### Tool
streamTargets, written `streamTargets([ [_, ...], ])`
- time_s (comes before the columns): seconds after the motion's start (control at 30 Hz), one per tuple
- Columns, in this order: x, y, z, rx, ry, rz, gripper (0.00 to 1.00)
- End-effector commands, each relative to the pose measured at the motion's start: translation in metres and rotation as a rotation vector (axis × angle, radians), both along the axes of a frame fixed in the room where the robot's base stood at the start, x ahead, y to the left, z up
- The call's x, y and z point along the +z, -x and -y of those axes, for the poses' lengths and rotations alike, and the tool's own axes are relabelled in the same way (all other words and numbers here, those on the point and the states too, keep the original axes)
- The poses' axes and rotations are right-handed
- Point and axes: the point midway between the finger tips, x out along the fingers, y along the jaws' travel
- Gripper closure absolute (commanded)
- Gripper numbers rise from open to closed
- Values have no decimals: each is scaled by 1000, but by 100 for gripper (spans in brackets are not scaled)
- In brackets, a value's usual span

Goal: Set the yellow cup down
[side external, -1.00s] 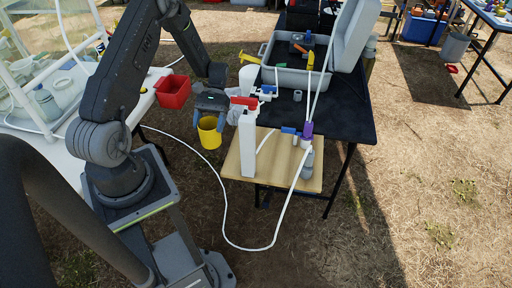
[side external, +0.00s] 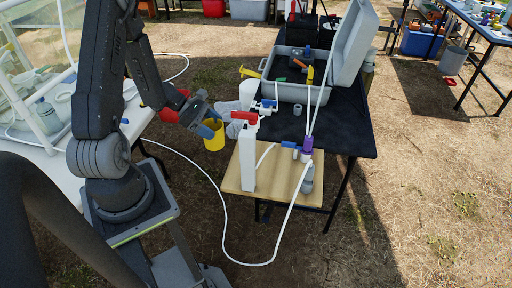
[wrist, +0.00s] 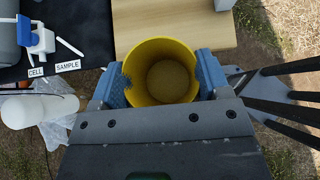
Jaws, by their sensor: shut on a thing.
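The yellow cup (side external: 213,136) hangs in my gripper (side external: 207,124), just left of the wooden board (side external: 275,184) in the side view. In the wrist view the cup (wrist: 160,45) sits mouth toward the camera between the two blue fingers of my gripper (wrist: 160,80), which are shut on its sides. Its inside is yellow with a darker, speckled bottom; I cannot tell if it holds anything. The wooden board (wrist: 190,25) appears just beyond the cup. The cup looks apart from the board and above the ground; its underside is hidden in the wrist view.
A white post (side external: 249,160) with a red-handled valve (side external: 244,117) stands on the board's left edge. A clear bag (wrist: 55,125) and white bottle (wrist: 38,110) lie close by. A black table (side external: 345,120) carries a grey case (side external: 290,90).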

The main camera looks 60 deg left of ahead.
Motion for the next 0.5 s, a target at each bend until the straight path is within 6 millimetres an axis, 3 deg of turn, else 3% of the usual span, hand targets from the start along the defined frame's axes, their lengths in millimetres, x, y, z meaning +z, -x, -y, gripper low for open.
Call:
streamTargets([
  [0.1, 0, -24, 25, -13, -1, 1, 56],
  [0.5, 0, -91, 92, -10, -1, 1, 56],
])
